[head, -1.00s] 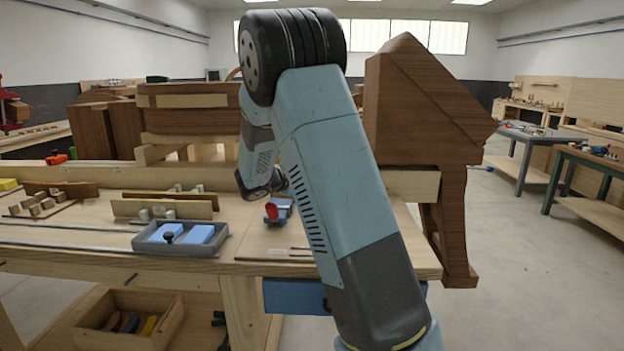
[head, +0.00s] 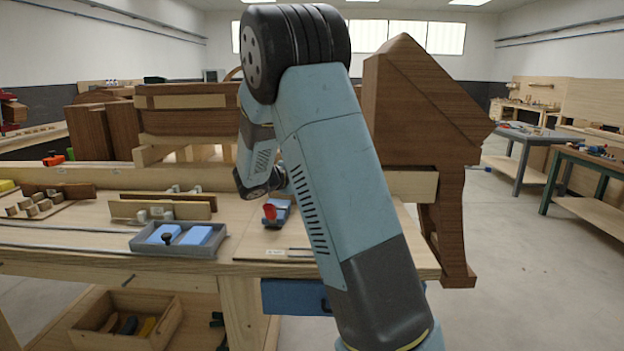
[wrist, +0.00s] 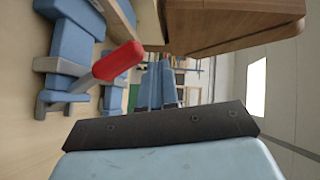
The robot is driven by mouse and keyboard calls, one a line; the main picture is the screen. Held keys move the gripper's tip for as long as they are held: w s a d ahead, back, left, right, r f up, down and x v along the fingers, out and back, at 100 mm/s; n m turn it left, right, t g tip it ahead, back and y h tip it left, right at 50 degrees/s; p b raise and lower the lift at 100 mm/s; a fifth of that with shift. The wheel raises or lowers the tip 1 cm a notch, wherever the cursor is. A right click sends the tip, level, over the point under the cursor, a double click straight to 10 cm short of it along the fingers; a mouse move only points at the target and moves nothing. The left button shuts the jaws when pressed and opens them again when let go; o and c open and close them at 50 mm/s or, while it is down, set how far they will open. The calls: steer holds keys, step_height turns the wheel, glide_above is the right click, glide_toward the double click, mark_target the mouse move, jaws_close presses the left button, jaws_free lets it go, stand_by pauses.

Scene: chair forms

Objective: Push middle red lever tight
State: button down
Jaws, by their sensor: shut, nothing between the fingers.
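The red lever (head: 269,211) is on a blue toggle clamp (head: 281,206) on the workbench, just left of my arm in the head view. In the wrist view the red lever handle (wrist: 118,62) stands out at a slant from the blue clamp (wrist: 70,45), toward the image centre. My gripper (wrist: 157,70) shows in the wrist view as two blue fingers close together, with nothing between them. It is right of the lever's tip in that view, with a small visible gap. In the head view my arm hides the fingers and part of the clamp area.
A grey tray with blue blocks (head: 137,242) sits left of the clamp. A large dark wooden chair form (head: 420,110) rises behind and right of my arm. More blue parts (wrist: 115,85) show near the clamp.

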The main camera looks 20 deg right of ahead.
steer(key=s+a+r, duration=0.4)
steer(key=a+r, duration=0.1)
steer(key=a, duration=0.5)
steer(key=s+d+m+g+y, duration=0.2)
steer(key=s+m+y, duration=0.2)
steer(key=s+m, duration=0.6)
steer(key=s+d+m+g+y, duration=0.1)
steer(key=s+d+m+y, duration=0.25)
steer(key=s+m, duration=0.7)
steer(key=s+a+m+t+y, duration=0.1)
steer(key=s+a+m+y, duration=0.3)
steer(key=s+m, duration=0.4)
steer(key=s+a+m+t+y, duration=0.2)
steer(key=s+a+m+y, duration=0.2)
steer(key=m, duration=0.9)
steer(key=shift+s+a+t, duration=0.3)
steer(key=shift+s+a, duration=0.2)
steer(key=shift+s, duration=1.35)
